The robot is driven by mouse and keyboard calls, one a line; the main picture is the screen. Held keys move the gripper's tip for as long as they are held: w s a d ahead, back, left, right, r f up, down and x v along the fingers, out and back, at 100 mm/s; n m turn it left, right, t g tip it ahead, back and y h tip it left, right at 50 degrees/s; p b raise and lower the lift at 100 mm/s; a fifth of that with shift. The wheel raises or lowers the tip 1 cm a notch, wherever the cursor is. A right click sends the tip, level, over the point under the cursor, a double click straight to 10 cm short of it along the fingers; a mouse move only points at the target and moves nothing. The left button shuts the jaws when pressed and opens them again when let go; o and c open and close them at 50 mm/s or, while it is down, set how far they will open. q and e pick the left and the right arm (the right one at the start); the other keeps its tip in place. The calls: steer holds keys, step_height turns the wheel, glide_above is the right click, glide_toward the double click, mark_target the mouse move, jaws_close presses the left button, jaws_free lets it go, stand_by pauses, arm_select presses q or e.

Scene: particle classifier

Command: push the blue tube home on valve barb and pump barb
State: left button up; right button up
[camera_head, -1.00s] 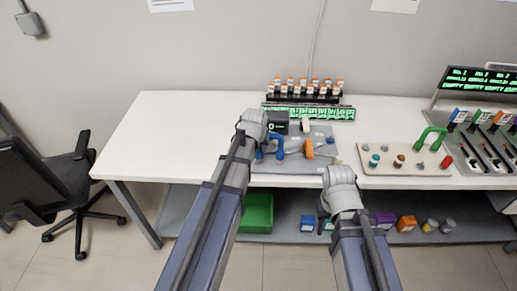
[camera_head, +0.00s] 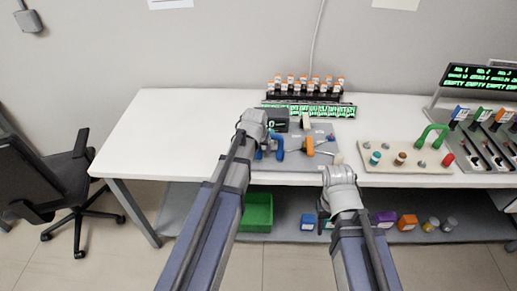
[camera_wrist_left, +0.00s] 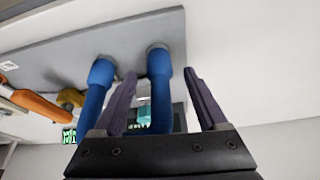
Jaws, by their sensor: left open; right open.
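The blue tube (camera_head: 279,146) is a U-shaped bend at the front left of the grey panel (camera_head: 290,163). In the left wrist view both tube ends (camera_wrist_left: 160,62) meet the panel, each with a wider blue collar. The barbs are covered, so I cannot tell how far the ends sit on them. My left gripper (camera_wrist_left: 163,88) is open, with one tube leg between its fingers and the other leg outside to the left. I cannot tell whether a finger touches the tube. My right gripper (camera_head: 325,210) is mostly hidden by its own wrist, in front of the table edge.
An orange handle (camera_head: 309,147) stands on the panel beside the tube. A rack of orange-capped vials (camera_head: 305,88) is behind. A beige board (camera_head: 400,163) with coloured pegs lies at right. A green bin (camera_head: 257,212) is on the shelf below. The table's left side is clear.

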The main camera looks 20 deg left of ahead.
arm_select(q)
steer(key=p+v, duration=0.7)
steer(key=shift+r, duration=0.4)
steer(key=shift+s, duration=0.15)
stand_by(0.4)
steer(key=s+d+f+m+g, duration=0.1)
steer(key=s+d+m+g, duration=0.4)
steer(key=s+d, duration=1.1)
steer(key=s, duration=0.4)
steer(key=shift+d+f+m+y, duration=0.3)
steer(key=shift+m, duration=0.1)
steer(key=shift+w, duration=0.1)
stand_by(0.4)
